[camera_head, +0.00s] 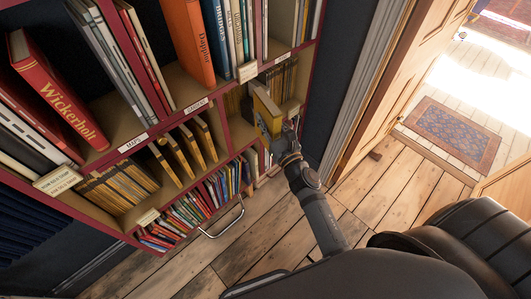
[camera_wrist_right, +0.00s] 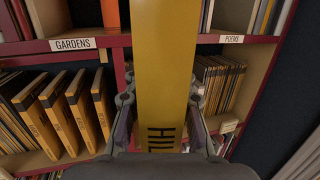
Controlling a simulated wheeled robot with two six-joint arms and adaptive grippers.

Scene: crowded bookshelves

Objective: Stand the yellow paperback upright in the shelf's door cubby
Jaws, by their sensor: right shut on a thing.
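The yellow paperback (camera_head: 264,110) is upright, slightly tilted in the picture, in my right gripper (camera_head: 287,135). In the right wrist view, the paperback (camera_wrist_right: 166,60) runs up between the two fingers of my right gripper (camera_wrist_right: 160,100), its dark lettering near the bottom. The fingers are shut on its sides. The paperback is in front of the right-hand cubby nearest the door, whose side wall (camera_wrist_right: 252,75) shows in the wrist view. The paperback hides part of the cubby; whether it touches the cubby's floor I cannot tell. My left gripper is not in view.
A row of thin yellow-brown books (camera_wrist_right: 220,80) fills the cubby's right part. Several yellow books (camera_wrist_right: 60,110) lean in the cubby to the left. A lower shelf (camera_head: 200,205) holds colourful books. An open wooden door (camera_head: 385,80) stands at right; wooden floor (camera_head: 395,200) is clear.

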